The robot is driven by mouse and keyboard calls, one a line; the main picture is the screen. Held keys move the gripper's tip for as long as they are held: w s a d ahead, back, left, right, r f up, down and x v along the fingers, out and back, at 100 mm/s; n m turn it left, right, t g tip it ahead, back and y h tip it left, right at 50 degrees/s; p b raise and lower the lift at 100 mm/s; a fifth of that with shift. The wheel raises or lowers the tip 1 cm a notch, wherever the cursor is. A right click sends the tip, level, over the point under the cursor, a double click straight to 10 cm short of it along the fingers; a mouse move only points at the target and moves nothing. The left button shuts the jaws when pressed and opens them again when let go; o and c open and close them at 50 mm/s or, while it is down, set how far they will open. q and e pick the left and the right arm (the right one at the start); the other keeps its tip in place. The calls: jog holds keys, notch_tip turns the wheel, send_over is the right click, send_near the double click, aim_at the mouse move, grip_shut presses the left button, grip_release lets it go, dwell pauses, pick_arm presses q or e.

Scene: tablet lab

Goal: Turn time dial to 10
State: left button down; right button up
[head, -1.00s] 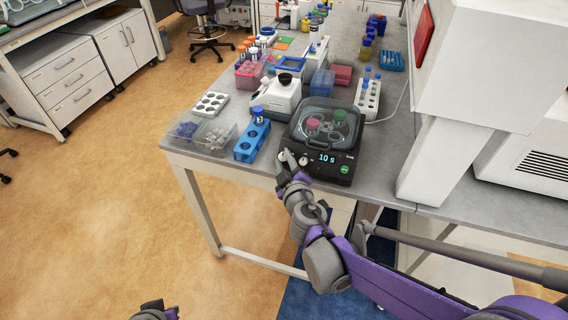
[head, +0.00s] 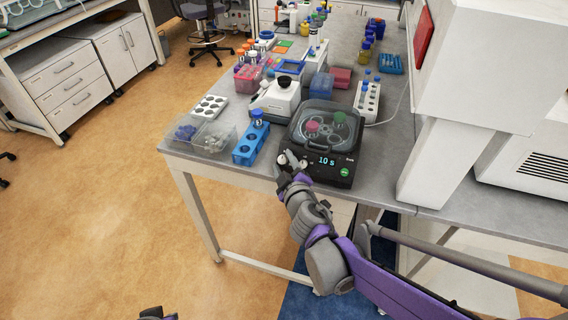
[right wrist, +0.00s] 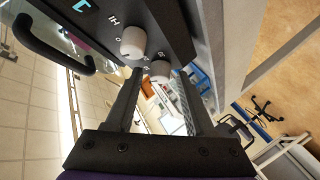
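The black lab device (head: 322,143) stands at the table's front edge, with a clear lid and coloured-cap tubes inside. Its display (head: 326,161) reads 10 s. In the right wrist view, two light round knobs, an upper one (right wrist: 133,42) and a lower one (right wrist: 159,70), sit on its front panel; which is the time dial is not clear. My right gripper (head: 291,161) is at the left of the panel. In the wrist view its fingers (right wrist: 160,74) are apart, with the lower knob between the tips; contact is not visible. My left gripper (head: 158,314) barely shows at the bottom edge.
A blue tube rack (head: 251,143) and a white instrument (head: 276,98) stand left of the device. A white tube rack (head: 367,100) is behind it at the right. A large white machine (head: 470,70) rises at the right. The floor in front is clear.

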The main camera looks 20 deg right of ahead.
jog(key=shift+o, duration=0.3)
jog(key=p+v, duration=0.2)
jog(key=v, duration=0.8)
jog(key=shift+s, duration=0.4)
jog(key=shift+d+r, duration=0.15)
jog(key=s+d+f+m+g+h+p, duration=0.1)
jog(key=s+d+m+g+h+p, duration=0.15)
jog(key=d+m, duration=0.2)
jog(key=s+a+f+m+g+y, duration=0.1)
jog(key=s+f+m+g, duration=0.1)
jog(key=s, duration=0.4)
jog(key=s+a+f+m+g+y+p, duration=0.1)
jog(key=s+f+m+g+y, duration=0.1)
jog(key=s+g, duration=0.3)
jog(key=shift+s+a+f, duration=0.25)
jog(key=shift+s+f, duration=0.55)
jog(key=shift+s, duration=0.15)
jog(key=shift+g, duration=0.25)
